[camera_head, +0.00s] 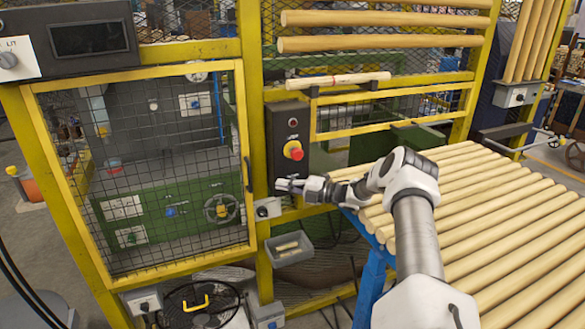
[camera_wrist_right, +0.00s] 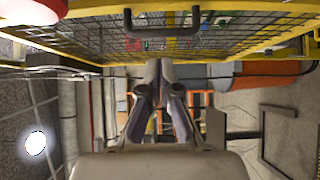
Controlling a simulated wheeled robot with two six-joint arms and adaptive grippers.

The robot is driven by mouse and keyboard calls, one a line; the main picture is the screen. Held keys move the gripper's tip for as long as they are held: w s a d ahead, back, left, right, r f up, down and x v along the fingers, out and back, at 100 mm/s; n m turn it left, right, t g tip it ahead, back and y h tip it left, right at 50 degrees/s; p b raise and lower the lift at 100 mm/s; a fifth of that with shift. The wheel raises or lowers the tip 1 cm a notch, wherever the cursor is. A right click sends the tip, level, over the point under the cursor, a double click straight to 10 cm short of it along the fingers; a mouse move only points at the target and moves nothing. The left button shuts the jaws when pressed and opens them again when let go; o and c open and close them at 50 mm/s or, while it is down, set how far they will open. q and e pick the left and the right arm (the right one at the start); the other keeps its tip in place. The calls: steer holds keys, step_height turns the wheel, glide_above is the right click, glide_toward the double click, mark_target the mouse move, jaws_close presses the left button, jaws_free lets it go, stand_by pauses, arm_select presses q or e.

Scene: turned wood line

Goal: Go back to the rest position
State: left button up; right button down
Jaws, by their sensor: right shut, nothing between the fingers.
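My right arm comes in from the lower right of the head view. A black door handle (camera_wrist_right: 162,29) shows beyond the fingertips; I cannot tell the exact gap. My left gripper is in neither view.
A yellow-framed mesh door (camera_head: 244,95) closes off a green machine at left. A rack of turned wooden bars (camera_head: 480,220) on a blue frame (camera_head: 370,285) lies under my right arm. A small grey bin (camera_head: 289,257) hangs below the gripper.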

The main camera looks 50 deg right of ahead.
steer(key=v, duration=0.4)
